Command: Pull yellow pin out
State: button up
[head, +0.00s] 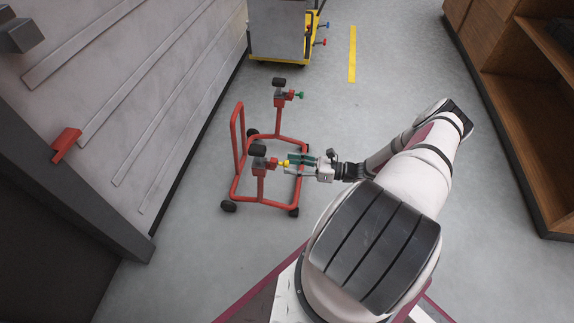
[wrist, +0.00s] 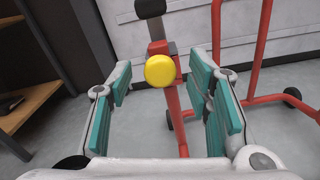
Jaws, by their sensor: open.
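The yellow pin (head: 284,163) sticks out to the right from a bracket on the near post of the red lift (head: 234,158). In the wrist view the yellow pin (wrist: 160,70) shows as a round knob, end on, in front of the red post. My gripper (head: 290,165) reaches in from the right, its fingertips close to the pin. In the wrist view my gripper (wrist: 161,95) is open, with teal pads on either side. The knob appears centred between the pads, with clear gaps on both sides. I cannot tell how deep it sits between the fingers.
A green pin (head: 299,95) sits on the far post. A cart with a yellow base (head: 285,55) stands behind, with blue and red knobs. A wall (head: 115,90) is on the left and wooden shelves (head: 500,90) on the right. The floor between is mostly clear.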

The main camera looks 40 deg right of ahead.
jog(key=shift+x, duration=1.15)
grip_shut()
jog(key=shift+b+v, duration=0.45)
jog(key=shift+v, duration=1)
grip_release()
jog(key=v, duration=1.2)
